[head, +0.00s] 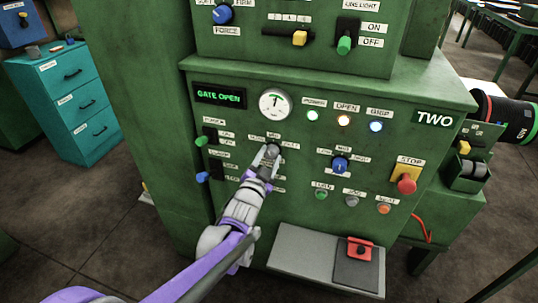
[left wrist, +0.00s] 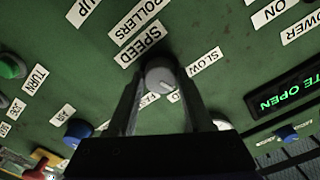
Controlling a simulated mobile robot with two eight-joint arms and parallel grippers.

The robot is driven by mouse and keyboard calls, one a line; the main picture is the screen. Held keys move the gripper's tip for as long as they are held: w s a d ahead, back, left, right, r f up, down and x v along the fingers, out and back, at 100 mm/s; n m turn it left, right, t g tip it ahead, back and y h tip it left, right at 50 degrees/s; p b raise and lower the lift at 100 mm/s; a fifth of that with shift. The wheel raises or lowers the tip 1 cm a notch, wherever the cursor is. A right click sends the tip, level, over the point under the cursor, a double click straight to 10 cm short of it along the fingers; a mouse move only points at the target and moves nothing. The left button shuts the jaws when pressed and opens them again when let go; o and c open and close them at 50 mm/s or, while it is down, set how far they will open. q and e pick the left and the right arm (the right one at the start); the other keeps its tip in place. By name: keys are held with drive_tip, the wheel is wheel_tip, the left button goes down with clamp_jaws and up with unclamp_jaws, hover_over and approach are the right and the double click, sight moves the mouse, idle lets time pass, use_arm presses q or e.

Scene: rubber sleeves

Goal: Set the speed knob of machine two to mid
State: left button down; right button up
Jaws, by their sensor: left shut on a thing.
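The green machine marked TWO (head: 435,119) fills the middle of the head view. Its speed knob (head: 273,149) is a small dark grey knob below the round dial. In the left wrist view the grey knob (left wrist: 160,75) sits by the upside-down SPEED label (left wrist: 140,46), with the SLOW label (left wrist: 203,62) to its right. A pale pointer mark on it points to the lower right there; the labels below are partly hidden, so its exact setting is unclear. My left gripper (head: 268,157) is shut on the knob, one finger on each side. My right gripper is not in view.
A blue knob (head: 340,165) and a red stop button (head: 406,185) are to the right on the panel. Green and blue-tipped levers (head: 201,141) are to the left. A grey shelf with a red part (head: 359,248) juts out below. The display (head: 219,96) reads GATE OPEN.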

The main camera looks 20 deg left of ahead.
use_arm(q)
drive_tip(key=shift+m+p, duration=0.45)
drive_tip(key=shift+m, duration=1.15)
drive_tip(key=shift+c, duration=1.6)
unclamp_jaws()
drive_tip(key=s, duration=1)
drive_tip(key=shift+s+a+p, duration=0.2)
drive_tip(key=shift+s+p, duration=0.2)
